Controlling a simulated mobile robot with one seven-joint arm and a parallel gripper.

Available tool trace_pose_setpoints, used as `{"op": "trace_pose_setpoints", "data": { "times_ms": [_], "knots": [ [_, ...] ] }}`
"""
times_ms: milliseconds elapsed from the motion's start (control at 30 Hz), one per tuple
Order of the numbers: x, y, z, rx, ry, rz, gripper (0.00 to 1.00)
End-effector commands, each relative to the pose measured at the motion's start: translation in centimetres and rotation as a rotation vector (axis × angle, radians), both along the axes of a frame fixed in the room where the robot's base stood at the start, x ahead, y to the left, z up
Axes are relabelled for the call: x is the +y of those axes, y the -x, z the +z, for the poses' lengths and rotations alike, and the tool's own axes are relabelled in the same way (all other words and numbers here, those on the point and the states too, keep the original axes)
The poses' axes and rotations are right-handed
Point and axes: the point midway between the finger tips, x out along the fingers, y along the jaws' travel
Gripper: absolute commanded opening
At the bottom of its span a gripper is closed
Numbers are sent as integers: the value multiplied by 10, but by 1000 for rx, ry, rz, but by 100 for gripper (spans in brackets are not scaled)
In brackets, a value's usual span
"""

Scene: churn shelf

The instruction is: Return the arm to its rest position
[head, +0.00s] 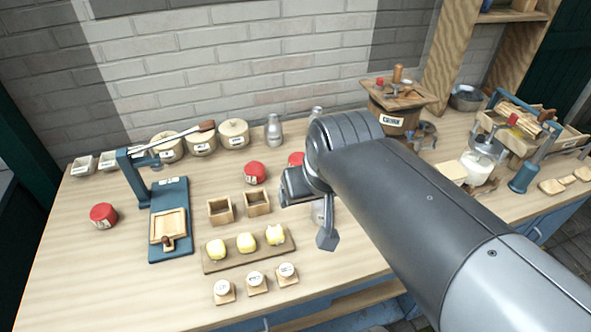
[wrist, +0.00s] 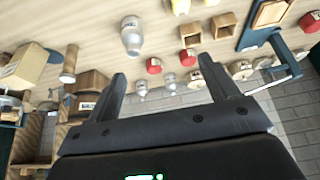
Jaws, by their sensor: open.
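My gripper (head: 325,238) hangs over the right middle of the wooden table (head: 130,290), and my arm crosses the head view from the lower right. In the wrist view my gripper (wrist: 174,85) shows two dark fingers wide apart with nothing between them. The wrist view looks across the table toward the brick wall, with the scene upside down. A grey metal bottle (wrist: 131,36) stands beyond the fingers, apart from them. In the head view it is mostly hidden behind my gripper.
A board with several yellow pieces (head: 207,264) and two small wooden boxes (head: 220,210) lie left of my gripper. A blue press stand (head: 171,225) is farther left. A wooden churn (head: 393,120) stands behind my arm. Bare tabletop lies at the front left.

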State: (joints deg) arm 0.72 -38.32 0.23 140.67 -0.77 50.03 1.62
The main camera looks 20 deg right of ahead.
Motion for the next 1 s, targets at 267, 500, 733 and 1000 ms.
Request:
{"op": "trace_pose_setpoints", "data": {
  "times_ms": [267, 500, 733, 1000],
  "knots": [
    [4, 25, -5, -9, -2, 32, 79],
    [4, 25, -5, -9, -2, 32, 79],
    [4, 25, -4, -9, -2, 32, 79],
    [4, 25, -4, -9, -2, 32, 79]
  ]
}}
